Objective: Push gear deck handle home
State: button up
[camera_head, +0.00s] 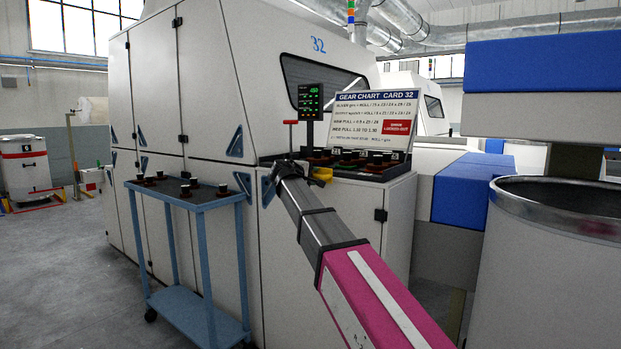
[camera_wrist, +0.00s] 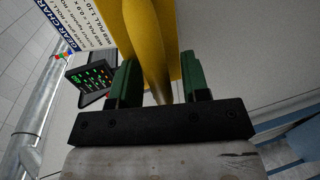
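A yellow part (camera_head: 322,174), possibly the handle, shows at the deck's left front beside my arm. A red T-shaped grip (camera_head: 290,122) stands on a post left of the deck. My gripper (camera_wrist: 160,75) has its green fingers apart. A yellow piece (camera_wrist: 155,30) rises beyond and partly between them; I cannot tell whether they touch it. In the head view my arm hides the gripper's work area.
A blue trolley (camera_head: 188,198) with several small gears stands left of my arm. A large metal-rimmed can (camera_head: 560,270) and blue blocks (camera_head: 470,190) stand to the right. A small display (camera_head: 310,101) stands behind the deck. Open floor lies at the far left.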

jog(key=shift+s, duration=0.1)
dwell(0.4)
jog(key=v, duration=1)
jog(key=shift+s+a, duration=0.25)
jog(key=shift+s, duration=0.05)
jog(key=s+d+f+m+g+y, duration=0.1)
jog(key=d+f+g, duration=0.1)
jog(key=d+f, duration=0.65)
jog(key=s+d+f+m+g+y, duration=0.1)
jog(key=s+d+f+m+g, duration=0.2)
jog(key=f, duration=1)
jog(key=d+f+g+y, duration=0.1)
jog(key=d+f+g, duration=0.1)
jog(key=d+f, duration=0.7)
jog(key=s+d+f+m+g+y, duration=0.2)
jog(key=s+d+f, duration=0.3)
jog(key=s+f, duration=0.4)
jog(key=s+d+f+m+g+y, duration=0.3)
jog(key=s+f, duration=0.7)
jog(key=f, duration=0.5)
jog(key=shift+d+f+m+g, duration=0.3)
jog(key=shift+d+m+g, duration=0.2)
jog(key=shift+d+m, duration=0.55)
